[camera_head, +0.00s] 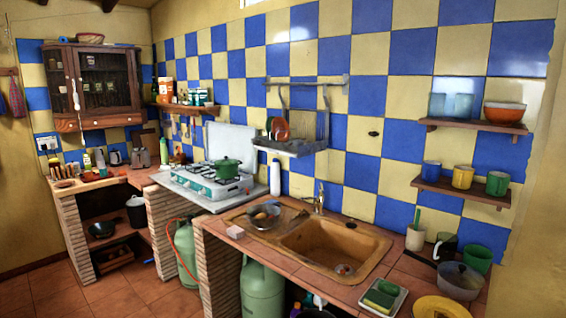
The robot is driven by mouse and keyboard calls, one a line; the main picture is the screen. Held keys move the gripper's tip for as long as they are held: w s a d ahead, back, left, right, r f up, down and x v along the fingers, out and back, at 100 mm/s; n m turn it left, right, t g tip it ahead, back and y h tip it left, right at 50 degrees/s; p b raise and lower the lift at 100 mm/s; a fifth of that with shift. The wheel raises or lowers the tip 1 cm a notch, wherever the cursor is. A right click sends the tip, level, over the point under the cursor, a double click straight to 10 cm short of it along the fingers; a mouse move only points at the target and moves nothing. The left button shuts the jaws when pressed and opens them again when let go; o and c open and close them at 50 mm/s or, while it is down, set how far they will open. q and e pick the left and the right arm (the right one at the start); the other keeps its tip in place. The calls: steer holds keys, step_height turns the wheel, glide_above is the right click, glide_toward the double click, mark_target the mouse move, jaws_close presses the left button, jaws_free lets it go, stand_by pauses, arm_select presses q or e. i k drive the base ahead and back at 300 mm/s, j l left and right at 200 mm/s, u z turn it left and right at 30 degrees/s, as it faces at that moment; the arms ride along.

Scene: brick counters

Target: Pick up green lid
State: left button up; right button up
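The green lid (228,161) sits on a green pot (228,171). The pot stands on the gas stove (212,181) on the counter, left of the sink. The lid looks small and distant from here. No gripper is in view, and nothing touches the lid.
The brown sink (322,250) is set in the counter, with a colander (263,217) at its left. A white bottle (275,178) stands right of the stove. A dish rack (290,145) hangs on the wall. Green gas cylinders (262,293) stand below. Open floor (125,290) lies at left.

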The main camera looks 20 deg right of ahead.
mark_target(225, 162)
steer(key=z, duration=0.15)
steer(key=i+j+u, duration=0.3)
steer(key=i, duration=0.2)
steer(key=i+j+u, duration=0.25)
steer(key=i, duration=0.25)
steer(key=i+j, duration=0.15)
steer(key=i, duration=0.75)
steer(key=i+j+u, duration=0.1)
steer(key=i, duration=0.85)
steer(key=i+z, duration=0.4)
steer(key=i+j+z, duration=0.2)
steer(key=z, duration=0.2)
steer(key=i+j+z, duration=0.25)
steer(key=z, duration=0.15)
steer(key=i+j+z, duration=0.25)
steer(key=z, duration=0.15)
steer(key=j, duration=0.1)
